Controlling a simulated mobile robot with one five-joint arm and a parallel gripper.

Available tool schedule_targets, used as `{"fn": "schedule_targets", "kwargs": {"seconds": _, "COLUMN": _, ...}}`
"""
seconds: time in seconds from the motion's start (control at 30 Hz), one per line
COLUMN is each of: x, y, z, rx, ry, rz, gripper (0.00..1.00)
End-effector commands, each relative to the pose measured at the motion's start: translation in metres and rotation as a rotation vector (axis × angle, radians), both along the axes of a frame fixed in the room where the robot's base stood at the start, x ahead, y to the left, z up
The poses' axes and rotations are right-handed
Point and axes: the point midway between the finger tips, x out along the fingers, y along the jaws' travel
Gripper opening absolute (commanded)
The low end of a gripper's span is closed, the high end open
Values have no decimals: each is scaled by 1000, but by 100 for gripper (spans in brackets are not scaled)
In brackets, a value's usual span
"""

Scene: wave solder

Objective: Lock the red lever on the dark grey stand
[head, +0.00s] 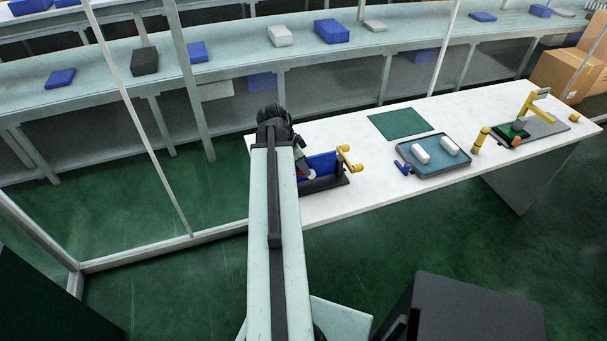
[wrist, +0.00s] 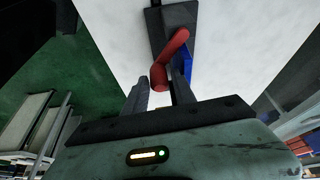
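The dark grey stand (head: 326,183) is on the near left part of the white table, just right of my arm in the head view. It carries a blue panel (head: 322,164) and yellow handles (head: 346,157). The red lever (wrist: 171,58) shows in the wrist view, its rounded lower end close to my fingertips. Part of the stand (wrist: 181,14) shows above it. My gripper (wrist: 158,90) is open, with the lever's lower end around the gap between the fingers; contact cannot be told. In the head view my arm hides most of the lever.
Right along the white table (head: 350,125) are a green mat (head: 399,123), a tray (head: 440,168) with white pieces, a small blue part (head: 402,168), a yellow cylinder (head: 480,139) and a fixture with a yellow arm (head: 534,101). Shelves stand behind.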

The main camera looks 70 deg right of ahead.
Motion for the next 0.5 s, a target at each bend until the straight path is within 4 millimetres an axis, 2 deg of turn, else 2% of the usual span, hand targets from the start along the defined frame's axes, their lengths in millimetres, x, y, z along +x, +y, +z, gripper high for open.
{"fn": "schedule_targets", "kwargs": {"seconds": 0.03, "x": -1, "y": -1, "z": -6, "rx": 0, "ry": 0, "rz": 0, "gripper": 32}}
{"fn": "schedule_targets", "kwargs": {"seconds": 0.27, "x": -2, "y": -1, "z": -3, "rx": 0, "ry": 0, "rz": 0, "gripper": 32}}
{"fn": "schedule_targets", "kwargs": {"seconds": 0.37, "x": -2, "y": -1, "z": -3, "rx": 0, "ry": 0, "rz": 0, "gripper": 4}}
{"fn": "schedule_targets", "kwargs": {"seconds": 0.4, "x": -2, "y": -1, "z": -3, "rx": 0, "ry": 0, "rz": 0, "gripper": 0}}
{"fn": "schedule_targets", "kwargs": {"seconds": 0.5, "x": -2, "y": -2, "z": -3, "rx": -1, "ry": -1, "rz": 0, "gripper": 0}}
